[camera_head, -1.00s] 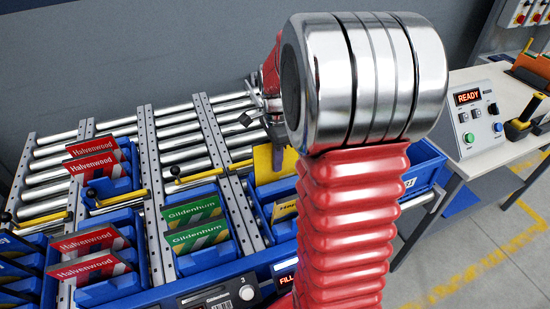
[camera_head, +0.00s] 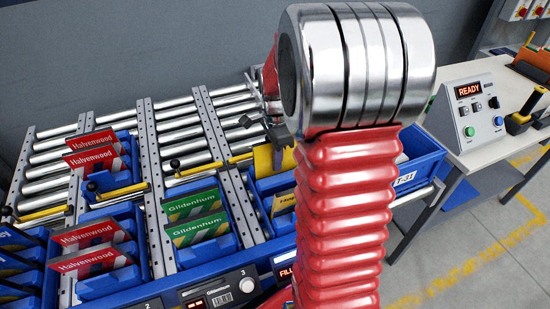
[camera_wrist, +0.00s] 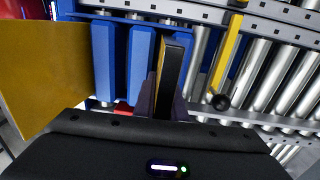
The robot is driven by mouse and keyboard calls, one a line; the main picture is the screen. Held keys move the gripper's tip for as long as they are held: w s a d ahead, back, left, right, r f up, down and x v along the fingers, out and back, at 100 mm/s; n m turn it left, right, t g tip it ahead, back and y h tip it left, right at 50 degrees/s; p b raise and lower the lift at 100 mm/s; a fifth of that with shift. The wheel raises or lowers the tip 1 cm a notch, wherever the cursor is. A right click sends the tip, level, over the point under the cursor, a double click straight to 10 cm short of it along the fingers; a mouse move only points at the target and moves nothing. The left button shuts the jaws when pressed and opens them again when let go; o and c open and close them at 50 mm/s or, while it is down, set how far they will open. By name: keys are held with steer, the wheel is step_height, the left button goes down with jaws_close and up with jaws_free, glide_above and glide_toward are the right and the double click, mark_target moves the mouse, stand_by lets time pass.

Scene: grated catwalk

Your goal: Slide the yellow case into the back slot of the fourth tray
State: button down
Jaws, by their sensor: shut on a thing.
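The yellow case (camera_head: 264,160) stands upright at the back of the fourth tray (camera_head: 256,206), counted from the left, and shows beside my arm. My gripper (camera_head: 276,138) is at its upper edge. In the wrist view, my gripper (camera_wrist: 168,98) is shut on the yellow case (camera_wrist: 173,70), seen nearly edge-on next to the tray's blue slot dividers (camera_wrist: 122,60). I cannot tell how deep its lower edge sits. Another yellow case (camera_head: 284,204) is in the front of that tray, partly hidden by my red arm.
Green Gildenhum cases (camera_head: 197,218) stand in the tray to the left, and red Halvenwood cases (camera_head: 90,250) farther left. Rollers (camera_head: 180,140) and yellow-barred levers (camera_head: 200,172) lie behind. A blue bin (camera_head: 425,158) and a READY box (camera_head: 470,110) are at right.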

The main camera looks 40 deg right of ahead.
stand_by(0.3)
steer(key=c, duration=1.7)
jaws_free()
steer(key=o, duration=0.4)
steer(key=shift+c, duration=0.2)
steer(key=shift+r, duration=4.05)
